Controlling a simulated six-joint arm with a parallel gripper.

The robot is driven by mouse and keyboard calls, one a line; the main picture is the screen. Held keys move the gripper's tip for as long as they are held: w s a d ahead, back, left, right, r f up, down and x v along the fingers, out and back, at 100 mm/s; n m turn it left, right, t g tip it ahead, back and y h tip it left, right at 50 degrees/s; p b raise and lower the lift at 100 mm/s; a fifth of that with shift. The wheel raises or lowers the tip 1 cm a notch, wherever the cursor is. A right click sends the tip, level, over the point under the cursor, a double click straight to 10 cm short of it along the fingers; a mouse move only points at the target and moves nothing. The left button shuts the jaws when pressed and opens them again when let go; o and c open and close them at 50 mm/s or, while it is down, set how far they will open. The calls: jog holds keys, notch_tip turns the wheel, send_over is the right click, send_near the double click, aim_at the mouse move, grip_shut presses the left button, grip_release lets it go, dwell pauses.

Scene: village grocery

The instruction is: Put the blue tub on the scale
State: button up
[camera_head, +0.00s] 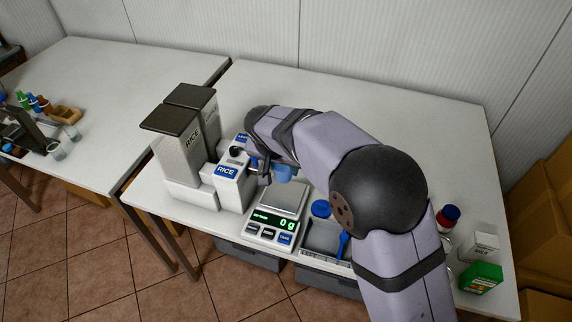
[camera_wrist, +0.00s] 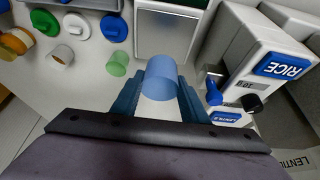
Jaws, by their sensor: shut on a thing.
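The blue tub (camera_head: 284,173) is small and light blue, and shows below the end of my arm in the head view. In the wrist view the tub (camera_wrist: 161,78) sits between the two fingers of my gripper (camera_wrist: 160,88), which is shut on it. The fingers are partly hidden by my wrist in the head view. The scale (camera_head: 270,233) stands just in front of the tub, with a bare square metal plate (camera_head: 284,198) and a display reading 0 g. In the wrist view the scale's plate (camera_wrist: 166,32) lies beyond the tub, clear of it.
A rice dispenser (camera_head: 230,184) stands close left of the scale, with taller grey dispensers (camera_head: 185,141) behind it. A tray (camera_head: 322,236) with a blue scoop (camera_head: 343,243) lies right of the scale. A green tub (camera_wrist: 118,64) and several lids show left in the wrist view.

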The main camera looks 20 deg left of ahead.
aim_at(283, 178)
jog(key=shift+f, duration=0.15)
jog(key=shift+f+b, duration=1.7)
jog(key=shift+f, duration=0.7)
jog(key=shift+f+b, duration=0.9)
jog(key=shift+f, duration=0.05)
jog(key=shift+f+b, duration=0.4)
jog(key=shift+b, duration=0.2)
jog(key=o, duration=1.4)
jog(key=shift+r+p, duration=2.7)
jog(key=shift+r, duration=1.35)
